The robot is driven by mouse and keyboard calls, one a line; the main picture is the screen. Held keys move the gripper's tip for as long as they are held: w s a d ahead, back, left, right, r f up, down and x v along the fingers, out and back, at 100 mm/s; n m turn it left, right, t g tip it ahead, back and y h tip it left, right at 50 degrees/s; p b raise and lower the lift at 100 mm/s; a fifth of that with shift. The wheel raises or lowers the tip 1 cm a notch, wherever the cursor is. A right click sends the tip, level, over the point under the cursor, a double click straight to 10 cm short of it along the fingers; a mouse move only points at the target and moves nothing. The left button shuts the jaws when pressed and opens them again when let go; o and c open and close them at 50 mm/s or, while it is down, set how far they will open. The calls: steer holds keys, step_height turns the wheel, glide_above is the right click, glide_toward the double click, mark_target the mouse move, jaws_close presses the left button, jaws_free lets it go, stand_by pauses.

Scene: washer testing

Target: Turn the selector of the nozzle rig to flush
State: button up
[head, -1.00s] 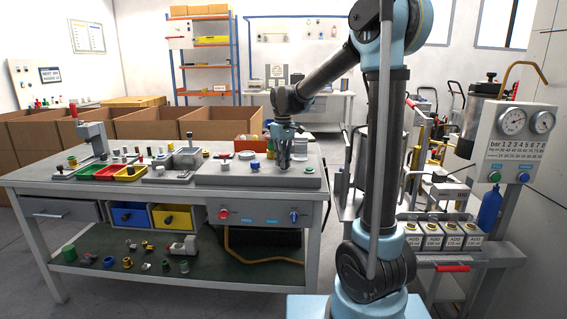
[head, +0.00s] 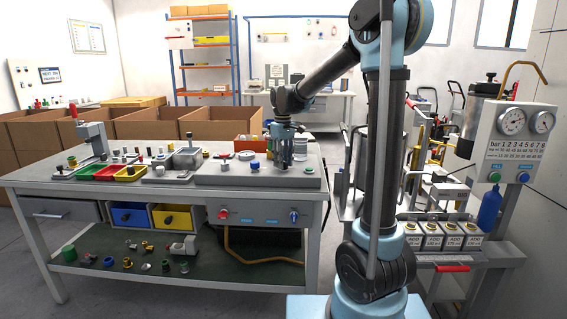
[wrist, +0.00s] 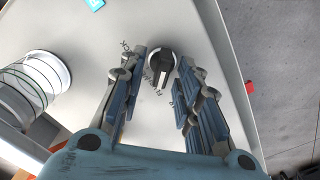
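The selector (wrist: 160,66) is a round dark knob with a raised grip bar on a pale panel in the wrist view. Small lettering lies around it, partly covered by my fingers and too small to read surely. My gripper (wrist: 160,62) is open, with one finger on each side of the knob. Visible gaps separate both fingers from the knob. In the head view my gripper (head: 287,162) points down over the right end of the grey rig (head: 215,181) on the workbench. There the selector cannot be made out.
A ribbed, clear-and-white cylinder (wrist: 32,84) stands left of my gripper in the wrist view. The workbench (head: 120,192) carries red, yellow and green trays and several small fittings left of the rig. A gauge stand (head: 520,145) is at the far right.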

step_height(320, 180, up, 12)
stand_by(0.5)
steer(key=shift+f, duration=0.15)
steer(key=s+d+f+m, duration=0.2)
steer(key=s+d+f, duration=0.1)
steer(key=s+d, duration=0.6)
steer(key=s+d+f+m, duration=0.2)
steer(key=s+d+f, duration=0.2)
steer(key=s+f, duration=0.2)
steer(key=s+d+f+m+t, duration=0.1)
steer(key=s+d+f+m, duration=0.1)
steer(key=s+d+f, duration=0.2)
steer(key=s+d+f+m+t, duration=0.1)
steer(key=s+d+f, duration=0.4)
steer(key=s+f, duration=0.5)
steer(key=s+m, duration=0.1)
steer(key=s, duration=0.2)
steer(key=shift+s+f+m, duration=0.25)
steer(key=shift+s+m, duration=0.05)
steer(key=shift+s, duration=0.05)
steer(key=shift+w+f, duration=0.2)
steer(key=shift+w, duration=0.25)
